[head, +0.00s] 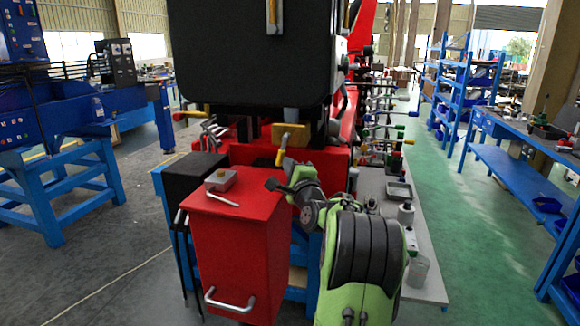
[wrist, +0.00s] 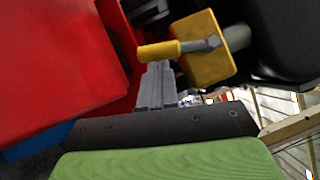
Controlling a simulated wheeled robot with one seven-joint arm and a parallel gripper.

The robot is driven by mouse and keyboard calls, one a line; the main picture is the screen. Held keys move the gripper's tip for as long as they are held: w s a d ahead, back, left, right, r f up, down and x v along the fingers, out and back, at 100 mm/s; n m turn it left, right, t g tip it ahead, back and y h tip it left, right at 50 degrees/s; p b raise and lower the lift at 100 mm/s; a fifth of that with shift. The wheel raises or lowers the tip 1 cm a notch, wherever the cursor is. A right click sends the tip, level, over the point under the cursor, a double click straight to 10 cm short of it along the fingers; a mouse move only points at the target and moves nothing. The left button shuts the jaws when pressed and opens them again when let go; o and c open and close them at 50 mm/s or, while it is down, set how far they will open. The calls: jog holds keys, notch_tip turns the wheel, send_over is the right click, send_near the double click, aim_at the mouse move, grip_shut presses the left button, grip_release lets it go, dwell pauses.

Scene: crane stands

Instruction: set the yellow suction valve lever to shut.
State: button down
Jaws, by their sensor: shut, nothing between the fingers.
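The yellow suction valve lever (head: 281,156) is on the front of the red machine, below the big black box. Its handle hangs down and slightly left from a pivot on a yellow plate (head: 295,133). In the wrist view the lever (wrist: 159,50) lies sideways, with its grey pivot end over the yellow plate (wrist: 196,66). My gripper (head: 272,184) is just below the handle's lower end in the head view. In the wrist view my gripper's grey fingers (wrist: 158,68) are together and empty, their tips right beside the handle. I cannot tell whether they touch it.
A red cabinet (head: 235,240) with a small grey box (head: 221,180) on top stands left of my arm. Green floor (head: 480,240) is free farther right.

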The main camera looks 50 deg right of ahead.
aim_at(277, 164)
jog(key=shift+w+a+f+m+t+h, duration=0.1)
jog(key=shift+w+a+m+t+h, duration=0.2)
jog(key=shift+m, duration=0.4)
jog(key=shift+w+a+r+p, duration=0.1)
jog(key=shift+w+a+p, duration=0.15)
jog(key=shift+w, duration=0.35)
jog(key=shift+w+a+r+p, duration=0.1)
jog(key=shift+w+a, duration=0.1)
jog(key=shift+w, duration=0.4)
jog(key=shift+w+a+r+p, duration=0.2)
jog(key=shift+w+a+p, duration=0.05)
jog(key=shift+w, duration=0.25)
jog(key=shift+w+a+r+p, duration=0.2)
jog(key=shift+w+p, duration=0.05)
jog(key=shift+w, duration=0.2)
jog(key=shift+w+a+r, duration=0.15)
jog(key=shift+w+r, duration=0.15)
jog(key=shift+w, duration=0.15)
jog(key=shift+w+a+r+m+h+p, duration=0.1)
jog(key=shift+w+r+m+h+p, duration=0.15)
jog(key=shift+m, duration=0.2)
jog(key=shift+w+a+r+m+h+p, duration=0.1)
jog(key=shift+m+h+p, duration=0.15)
jog(key=shift+m+h, duration=0.15)
jog(key=shift+w+a+r+p, duration=0.1)
jog(key=shift+w+r+p, duration=0.25)
jog(key=shift+r, duration=0.2)
jog(key=shift+w+r, duration=0.1)
